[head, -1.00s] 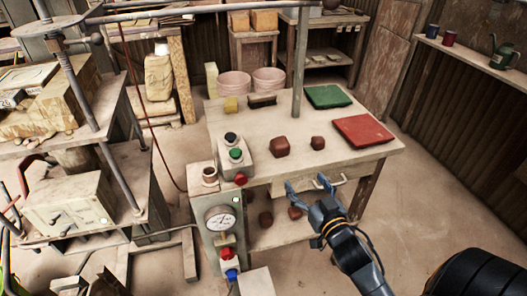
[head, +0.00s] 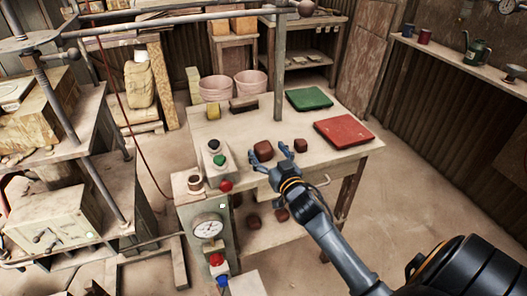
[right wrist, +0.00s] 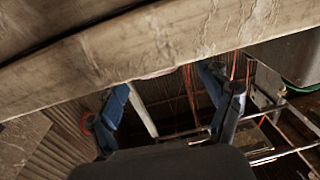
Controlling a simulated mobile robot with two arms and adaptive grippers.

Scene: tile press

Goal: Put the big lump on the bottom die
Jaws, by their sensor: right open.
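The big lump (head: 263,151), a dark red-brown block of clay, lies on the worktable (head: 240,130) near its front edge. A smaller lump (head: 300,145) lies to its right. My right gripper (head: 270,158) is open and empty at the table's front edge, its fingers overlapping the big lump's near side in the head view; I cannot tell whether they touch. The right wrist view shows the spread fingers (right wrist: 168,95) with no lump between them. The press stands at the left with a pale yellowish block (head: 25,120); the bottom die is not clearly distinguishable. My left gripper is not in view.
A red tile (head: 343,132) and a green tile (head: 309,98) lie on the table's right side. A button box (head: 217,160) and gauge (head: 208,227) stand at its left front. A post (head: 279,70) rises behind. More lumps (head: 253,221) sit on the lower shelf.

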